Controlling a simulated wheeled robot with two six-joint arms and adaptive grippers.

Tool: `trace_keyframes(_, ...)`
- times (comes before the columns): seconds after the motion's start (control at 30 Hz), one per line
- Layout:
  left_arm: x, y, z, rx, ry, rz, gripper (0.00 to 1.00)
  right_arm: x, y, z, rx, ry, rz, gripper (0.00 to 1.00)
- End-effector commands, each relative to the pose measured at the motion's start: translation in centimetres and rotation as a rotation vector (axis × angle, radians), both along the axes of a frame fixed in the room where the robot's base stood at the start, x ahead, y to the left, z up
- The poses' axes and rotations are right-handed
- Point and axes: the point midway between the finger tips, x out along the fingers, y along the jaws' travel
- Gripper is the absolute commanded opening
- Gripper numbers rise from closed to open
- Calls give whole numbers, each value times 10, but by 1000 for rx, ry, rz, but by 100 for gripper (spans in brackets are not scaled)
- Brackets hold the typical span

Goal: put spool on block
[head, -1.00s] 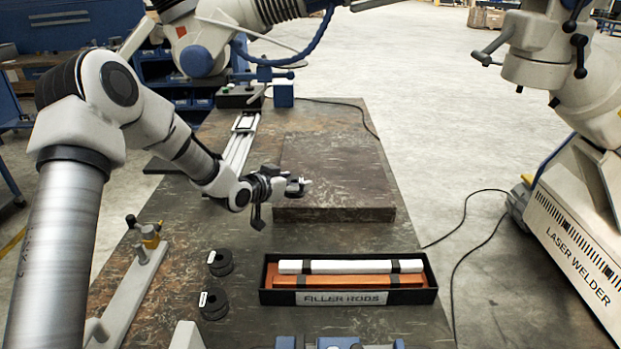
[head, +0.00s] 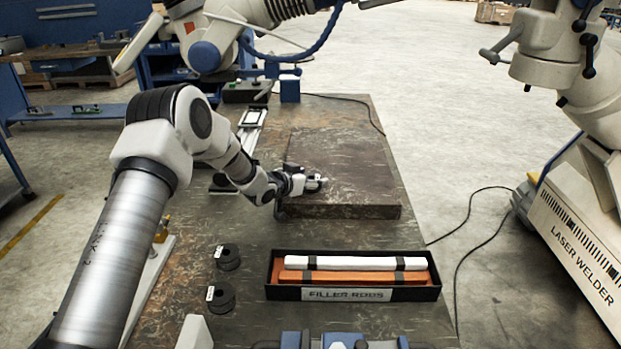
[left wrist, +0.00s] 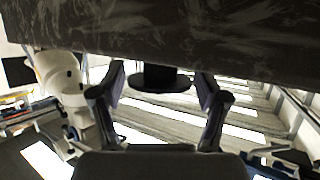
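A dark spool (left wrist: 160,80) sits between the two fingers of my left gripper (left wrist: 162,80) in the left wrist view, which is upside down. The fingers close in on either side of it. In the head view the left gripper (head: 312,184) is over the left front part of the wide brown-grey block (head: 345,165). The block's face (left wrist: 240,35) fills the top of the wrist view, right by the spool. I cannot tell whether the spool touches the block. My right gripper is not in view.
Two more black spools, one behind (head: 227,257) and one in front (head: 221,297), stand on the table left of a black filler rods tray (head: 352,294). A grey rail (head: 250,130) lies behind my left arm. The block's middle and right are clear.

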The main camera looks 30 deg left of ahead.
Motion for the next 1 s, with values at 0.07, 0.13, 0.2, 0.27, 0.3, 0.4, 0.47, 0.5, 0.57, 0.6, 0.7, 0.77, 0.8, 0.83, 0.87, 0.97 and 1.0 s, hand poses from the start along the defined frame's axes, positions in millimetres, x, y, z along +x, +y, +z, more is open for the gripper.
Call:
trace_keyframes(0.07,0,0,0,0,0,0,83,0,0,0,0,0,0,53)
trace_keyframes(0.13,0,0,0,0,0,0,83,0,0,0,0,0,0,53)
trace_keyframes(0.2,0,0,0,0,0,0,83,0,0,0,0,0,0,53)
trace_keyframes(0.27,0,0,1,0,0,0,83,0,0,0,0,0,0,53)
trace_keyframes(0.3,0,0,2,0,0,0,83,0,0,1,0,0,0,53)
trace_keyframes(0.4,-5,2,6,-1,0,2,83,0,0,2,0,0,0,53)
trace_keyframes(0.47,-14,4,10,-3,1,2,83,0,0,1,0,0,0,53)
trace_keyframes(0.5,-21,5,13,-5,1,4,83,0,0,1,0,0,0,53)
trace_keyframes(0.57,-35,7,19,-6,0,4,83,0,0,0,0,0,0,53)
trace_keyframes(0.6,-45,9,24,-5,-1,3,83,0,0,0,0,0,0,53)
trace_keyframes(0.7,-70,14,34,-7,-1,5,83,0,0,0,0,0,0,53)
trace_keyframes(0.77,-83,15,39,-7,-1,2,83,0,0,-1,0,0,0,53)
trace_keyframes(0.8,-90,17,43,-7,-1,3,83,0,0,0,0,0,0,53)
trace_keyframes(0.83,-95,19,45,-6,-1,5,83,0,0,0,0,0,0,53)
trace_keyframes(0.87,-99,19,46,-5,-1,3,83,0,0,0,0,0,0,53)
trace_keyframes(0.97,-108,20,49,-3,0,1,83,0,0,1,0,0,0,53)
trace_keyframes(1.0,-109,20,50,-1,-1,0,83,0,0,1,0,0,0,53)
